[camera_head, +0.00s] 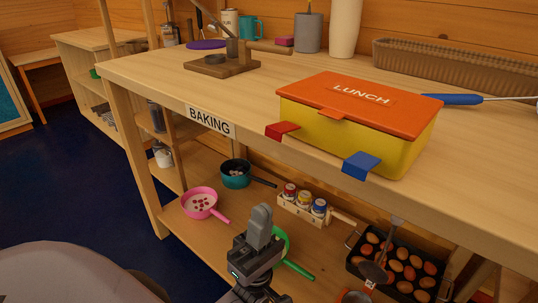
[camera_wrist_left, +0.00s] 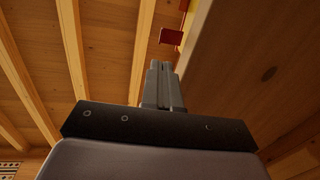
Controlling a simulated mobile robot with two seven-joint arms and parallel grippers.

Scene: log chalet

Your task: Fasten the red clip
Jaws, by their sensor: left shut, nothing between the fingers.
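The red clip (camera_head: 283,130) sticks outward from the front of the yellow lunch box (camera_head: 395,150), at its left end, reaching the table's front edge. It also shows from below in the left wrist view (camera_wrist_left: 172,36), just beyond my fingertips. The blue clip (camera_head: 361,165) sticks out the same way at the right end. The orange lid (camera_head: 385,97), marked LUNCH, lies on the box. My left gripper (camera_head: 262,213) is shut and empty, fingers pointing up, in front of the table and lower than the red clip in the picture. They are apart. My right gripper is not in view.
The table (camera_head: 150,72) has a front edge with a BAKING label (camera_head: 210,121). A blue-handled tool (camera_head: 455,99) lies right of the box, and a wooden press (camera_head: 222,66) stands back left. Pans, jars and an egg tray (camera_head: 352,267) fill the lower shelf.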

